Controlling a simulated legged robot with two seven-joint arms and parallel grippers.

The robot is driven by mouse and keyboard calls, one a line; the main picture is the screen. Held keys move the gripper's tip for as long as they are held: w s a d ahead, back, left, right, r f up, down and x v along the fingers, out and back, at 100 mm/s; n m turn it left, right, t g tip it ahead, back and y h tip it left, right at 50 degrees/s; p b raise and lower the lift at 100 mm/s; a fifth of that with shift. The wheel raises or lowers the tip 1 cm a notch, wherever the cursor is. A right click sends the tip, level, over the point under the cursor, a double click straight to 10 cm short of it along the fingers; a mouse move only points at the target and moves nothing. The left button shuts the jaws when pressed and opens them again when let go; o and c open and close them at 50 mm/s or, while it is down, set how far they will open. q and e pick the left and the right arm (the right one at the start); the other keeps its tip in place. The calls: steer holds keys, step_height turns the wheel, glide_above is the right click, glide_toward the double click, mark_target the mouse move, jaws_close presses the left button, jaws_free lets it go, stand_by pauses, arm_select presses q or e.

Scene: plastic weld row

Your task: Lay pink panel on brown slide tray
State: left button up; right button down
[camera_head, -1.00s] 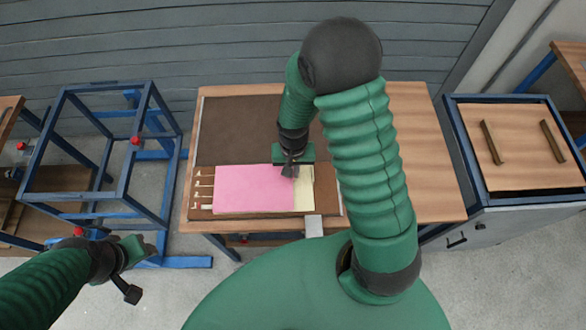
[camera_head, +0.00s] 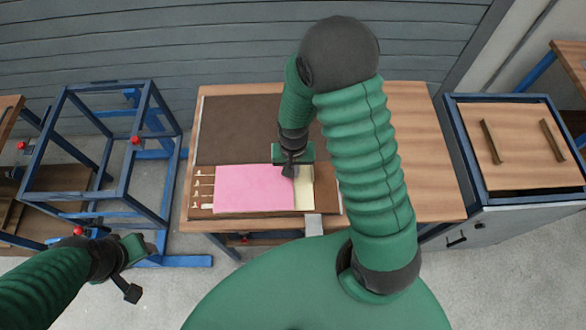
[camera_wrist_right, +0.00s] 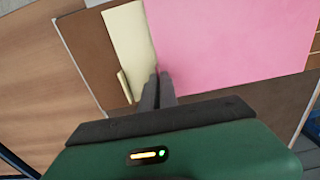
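The pink panel (camera_head: 250,188) lies flat at the front of the table, over a brown slide tray (camera_head: 327,203). A cream strip (camera_head: 304,192) shows along the panel's right side. In the right wrist view, the pink panel (camera_wrist_right: 230,40) and cream strip (camera_wrist_right: 128,40) meet near my fingertips. My right gripper (camera_head: 289,172) is at the panel's back right corner area. Its fingers (camera_wrist_right: 157,85) are close together, and I see nothing clearly between them. My left gripper (camera_head: 141,270) is open and empty at the lower left, away from the table.
A dark brown mat (camera_head: 240,130) lies behind the panel. Bare wooden tabletop (camera_head: 425,150) is to the right. A blue frame stand (camera_head: 125,190) is on the left. A blue-edged cabinet with a wooden top (camera_head: 520,150) is on the right.

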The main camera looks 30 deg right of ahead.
steer(key=shift+f, duration=0.4)
steer(key=c, duration=1.6)
jaws_free()
steer(key=shift+o, duration=0.4)
steer(key=o, duration=0.4)
steer(key=shift+c, duration=0.2)
steer(key=shift+r, duration=0.1)
step_height(320, 180, up, 7)
steer(key=p, duration=0.6)
